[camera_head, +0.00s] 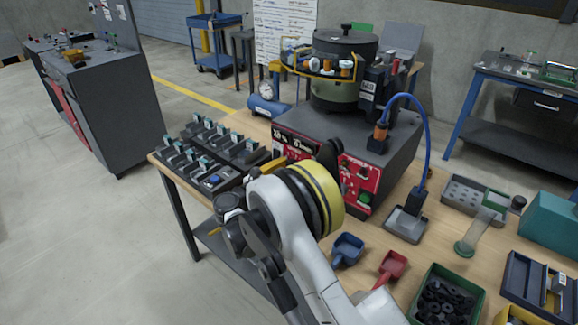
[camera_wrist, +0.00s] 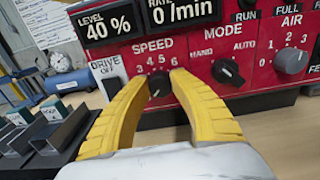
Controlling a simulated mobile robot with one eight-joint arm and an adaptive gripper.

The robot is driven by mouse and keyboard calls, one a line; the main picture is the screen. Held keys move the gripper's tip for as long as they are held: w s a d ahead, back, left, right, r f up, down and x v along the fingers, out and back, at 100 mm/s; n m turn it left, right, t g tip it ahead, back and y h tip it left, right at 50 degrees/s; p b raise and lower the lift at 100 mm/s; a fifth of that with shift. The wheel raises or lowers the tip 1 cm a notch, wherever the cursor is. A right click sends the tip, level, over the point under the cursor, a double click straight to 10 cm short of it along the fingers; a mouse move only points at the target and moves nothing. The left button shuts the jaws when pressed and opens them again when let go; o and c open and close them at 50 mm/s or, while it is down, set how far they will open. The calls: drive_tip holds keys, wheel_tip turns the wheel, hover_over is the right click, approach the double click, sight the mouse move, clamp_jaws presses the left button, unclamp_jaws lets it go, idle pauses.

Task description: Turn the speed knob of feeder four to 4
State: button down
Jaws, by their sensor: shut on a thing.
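The speed knob (camera_wrist: 158,86) is a small dark knob under the white word SPEED on a red control panel (camera_wrist: 200,85). In the wrist view the scale figures 3, 4, 5 and 6 show above it. My gripper (camera_wrist: 159,79) has its yellow fingers shut on the knob, one on each side. The fingers cover part of the dial, and I cannot read the pointer exactly. In the head view the feeder's red panel (camera_head: 366,185) sits on the front of a dark box, and my arm hides the knob and fingertips.
The display (camera_wrist: 107,25) reads LEVEL 40 % and RATE 0 /min. The mode knob (camera_wrist: 228,71) and air knob (camera_wrist: 291,60) are right of my gripper. Dark fixtures (camera_head: 200,150) stand left. A blue scoop (camera_head: 347,249) and red scoop (camera_head: 391,267) lie in front of the feeder.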

drive_tip(key=shift+m, duration=0.3)
drive_tip(key=m, duration=2.3)
drive_tip(key=shift+d+f, duration=0.15)
drive_tip(key=shift+f, duration=0.05)
idle(0.4)
drive_tip(key=c, duration=1.1)
unclamp_jaws()
drive_tip(key=shift+s, duration=0.1)
